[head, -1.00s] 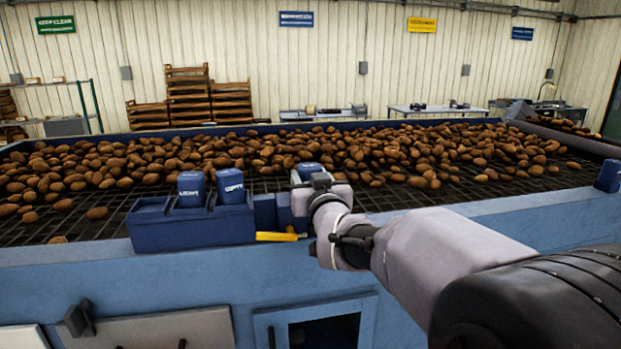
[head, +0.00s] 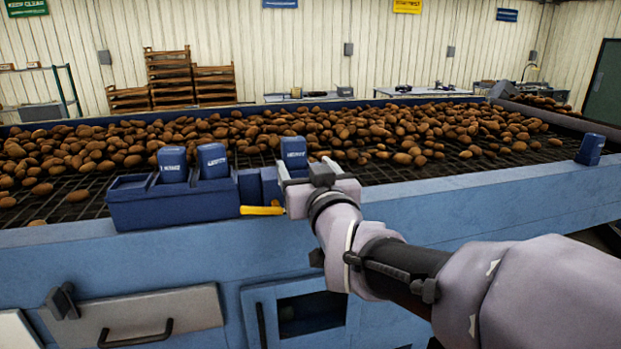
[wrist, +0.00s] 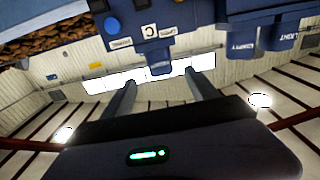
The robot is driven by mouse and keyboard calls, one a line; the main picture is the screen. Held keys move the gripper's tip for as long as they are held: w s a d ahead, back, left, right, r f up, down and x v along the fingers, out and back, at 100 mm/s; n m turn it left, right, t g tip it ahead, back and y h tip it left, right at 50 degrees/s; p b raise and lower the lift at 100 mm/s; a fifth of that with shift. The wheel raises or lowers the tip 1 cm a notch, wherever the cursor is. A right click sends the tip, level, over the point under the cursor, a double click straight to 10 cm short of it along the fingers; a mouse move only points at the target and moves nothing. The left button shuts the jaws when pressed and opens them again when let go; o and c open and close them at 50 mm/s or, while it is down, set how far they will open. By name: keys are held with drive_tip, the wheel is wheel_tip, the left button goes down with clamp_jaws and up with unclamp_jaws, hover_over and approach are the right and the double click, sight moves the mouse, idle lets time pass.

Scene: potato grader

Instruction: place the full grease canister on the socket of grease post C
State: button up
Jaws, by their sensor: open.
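A blue canister (head: 294,151) stands upright behind my gripper at the grease post; its label reads like HEAVY but is not sharp. The wrist view, which is upside down, shows the post's blue face with a C plate (wrist: 149,31) and the canister's end (wrist: 161,69) beyond the fingertips. My gripper (head: 306,170) is open and empty, its fingers apart in front of the canister. In the wrist view the gap between the fingers (wrist: 160,80) holds nothing. The canister's lower part and its seat are hidden by my gripper in the head view.
A blue holder (head: 170,208) left of the post carries two canisters, labelled LIGHT (head: 172,164) and EMPTY (head: 213,161). A yellow handle (head: 262,210) lies between holder and gripper. Potatoes (head: 330,130) cover the grader bed behind. Another blue box (head: 590,149) sits at the far right.

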drive_tip(key=s+d+f+m+g+h, duration=0.3)
drive_tip(key=s+d+f+m+g, duration=0.15)
drive_tip(key=s+d+f, duration=0.65)
drive_tip(key=s+f+m+g, duration=0.1)
drive_tip(key=s+f+g, duration=0.2)
drive_tip(key=s, duration=0.6)
drive_tip(key=s+d+f+m+g, duration=0.1)
drive_tip(key=s+f+g, duration=0.3)
drive_tip(key=s, duration=0.6)
drive_tip(key=shift+s+d+f+m, duration=0.2)
drive_tip(key=shift+s+f+m, duration=0.1)
drive_tip(key=shift+f+m, duration=0.3)
drive_tip(key=shift+s+f, duration=0.1)
wheel_tip(320, 180, down, 22)
drive_tip(key=b, duration=2.2)
